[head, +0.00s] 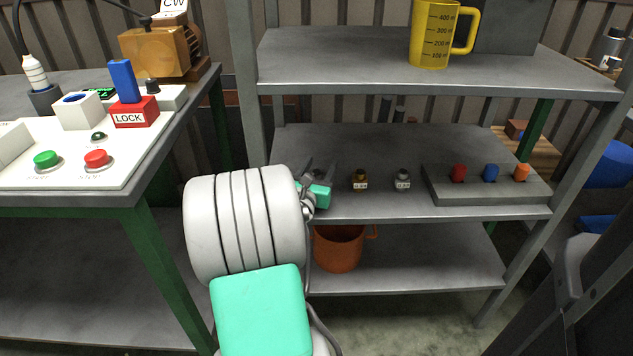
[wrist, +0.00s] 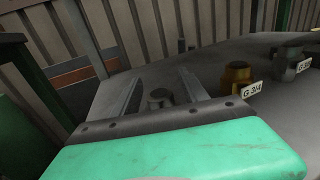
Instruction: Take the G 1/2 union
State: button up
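My gripper (head: 320,167) is over the left end of the middle shelf. In the wrist view its two fingers (wrist: 159,80) are apart. A small grey metal fitting (wrist: 159,97) stands between them, with a visible gap on each side. Its label is not visible, so I cannot read whether it is the G 1/2 union. In the head view my gripper mostly hides it. To its right stand a brass union (head: 360,179) labelled G 3/4, also in the wrist view (wrist: 237,76), and a silver union (head: 402,179) with a label I cannot read fully.
A grey block with red, blue and orange knobs (head: 486,186) is at the right of the middle shelf (head: 400,146). A yellow measuring jug (head: 432,35) stands on the top shelf. An orange bucket (head: 338,250) is below. A workbench with a control panel (head: 72,172) is at left.

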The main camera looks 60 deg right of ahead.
grip_shut()
dwell(0.3)
